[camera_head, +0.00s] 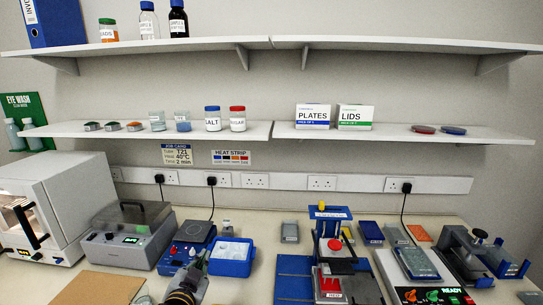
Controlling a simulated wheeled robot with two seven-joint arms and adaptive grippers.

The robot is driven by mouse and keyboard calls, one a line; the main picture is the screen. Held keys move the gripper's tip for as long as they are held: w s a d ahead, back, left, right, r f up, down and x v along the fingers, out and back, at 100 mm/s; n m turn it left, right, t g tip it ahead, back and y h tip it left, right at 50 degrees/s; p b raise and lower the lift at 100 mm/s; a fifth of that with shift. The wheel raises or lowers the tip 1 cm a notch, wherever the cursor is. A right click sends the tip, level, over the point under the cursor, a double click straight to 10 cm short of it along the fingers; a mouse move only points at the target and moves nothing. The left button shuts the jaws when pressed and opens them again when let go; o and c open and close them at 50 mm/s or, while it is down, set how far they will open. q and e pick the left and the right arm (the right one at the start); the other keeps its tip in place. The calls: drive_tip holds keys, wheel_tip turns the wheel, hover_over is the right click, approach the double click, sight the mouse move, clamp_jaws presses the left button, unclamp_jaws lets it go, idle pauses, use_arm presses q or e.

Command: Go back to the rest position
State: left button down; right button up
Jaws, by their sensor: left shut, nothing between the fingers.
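My left gripper (200,260) is low in the head view, left of the middle. Its dark fingers point away from me over the front of the bench, just in front of the blue stirrer-like device (188,248) and the blue tray with white contents (232,262). It is shut and empty. I cannot tell whether it touches either of them. My right gripper is not in view.
A grey-lidded device (125,238) and a white oven-like box (45,205) stand to the left. A blue press-like stand (330,240) and a device reading READY (430,290) stand to the right. Two shelves hang above.

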use_arm(q)
drive_tip(key=s+a+f+n+g, duration=0.3)
drive_tip(key=s+f+g, duration=0.9)
drive_tip(key=s+f, duration=0.9)
drive_tip(key=s+f+g+b, duration=0.1)
drive_tip(key=s+f+b, duration=0.15)
drive_tip(key=f, duration=1.55)
drive_tip(key=s+f+b, duration=0.2)
drive_tip(key=f+b, duration=0.1)
drive_tip(key=f, duration=1.5)
drive_tip(key=s+a+f+b, duration=0.2)
drive_tip(key=s+f, duration=0.9)
drive_tip(key=f, duration=0.1)
drive_tip(key=s+a+f+g+b, duration=0.1)
drive_tip(key=s+a+f+b, duration=0.1)
drive_tip(key=s+f, duration=0.8)
drive_tip(key=shift+s+a+f, duration=0.35)
drive_tip(key=shift+a+f, duration=0.4)
drive_tip(key=shift+f, duration=0.95)
